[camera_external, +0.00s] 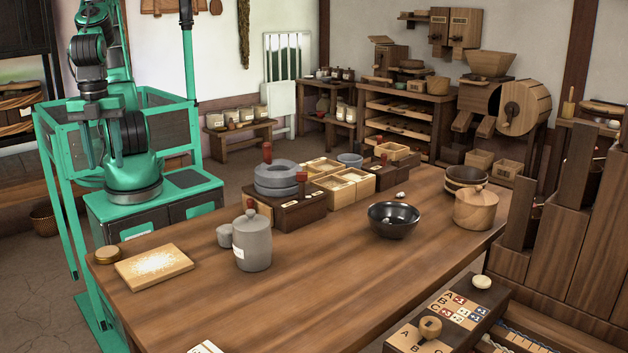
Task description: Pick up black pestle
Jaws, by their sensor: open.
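I cannot make out a black pestle for certain in this view. A glossy black bowl (393,221) stands on the wooden table (310,285), right of its middle; something small and pale shows inside it, and its low inside is partly hidden. My arm is folded up over its green base at the left, well away from the bowl. My gripper (97,108) hangs there, small and dark against the arm, apart from everything on the table; its jaws are open and I see nothing held.
A grey lidded jar (252,241), a board with pale grain (154,266), a stone quern (275,178), divided wooden boxes (345,184) and a round wooden pot (476,209) stand on the table. Its front middle is clear. A stepped wooden cabinet (560,215) rises at the right.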

